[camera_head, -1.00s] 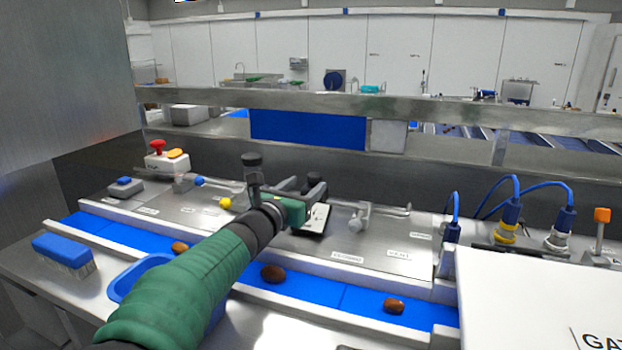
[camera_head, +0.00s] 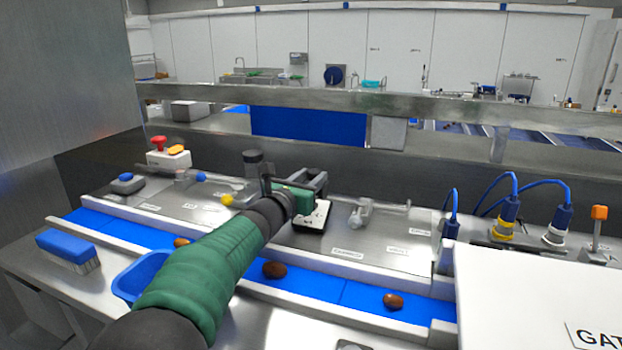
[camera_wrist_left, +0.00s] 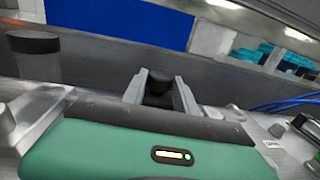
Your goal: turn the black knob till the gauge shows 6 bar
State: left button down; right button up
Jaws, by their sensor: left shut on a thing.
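My left arm, in a green sleeve, reaches over the blue belt to the metal panel behind it. My left gripper (camera_head: 314,178) is at the middle of the panel. In the left wrist view the black knob (camera_wrist_left: 158,88) sits between its two grey fingers, and the gripper is shut on it. In the head view the gripper hides the knob. I can make out no gauge face or needle, so the pressure cannot be read. My right gripper is not in view.
A dark-topped cylinder (camera_head: 252,160) stands close left of the gripper. A valve fitting (camera_head: 362,212) is to the right. Brown dates (camera_head: 274,270) lie on the blue belt (camera_head: 340,291). A blue tray (camera_head: 128,284) is partly behind my arm. A white box (camera_head: 530,285) fills the right front.

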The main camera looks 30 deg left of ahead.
pick_arm(q)
jog(key=shift+a+m+h, duration=0.15)
jog(key=shift+m+h, duration=0.25)
jog(key=shift+h, duration=0.3)
jog(key=shift+a+m+h+p, duration=0.2)
jog(key=shift+m+h+p, duration=0.25)
jog(key=shift+h, duration=0.35)
jog(key=m+h, duration=0.2)
jog(key=h, duration=0.1)
jog(key=m+h, duration=0.1)
jog(key=shift+a+f+h, duration=0.1)
jog(key=shift+a+h, duration=0.2)
jog(key=shift+w+a+m+g+h+p, duration=0.15)
jog(key=shift+m+g+h+p, duration=0.15)
jog(key=shift+m+g+h, duration=0.45)
jog(key=shift+a+m+g+h+p, duration=0.1)
jog(key=shift+m+g+h+p, duration=0.25)
jog(key=shift+m+h, duration=0.65)
jog(key=shift+h, duration=0.55)
jog(key=c, duration=1.2)
grip_release()
jog(key=shift+c, duration=0.2)
jog(key=shift+o, duration=1.4)
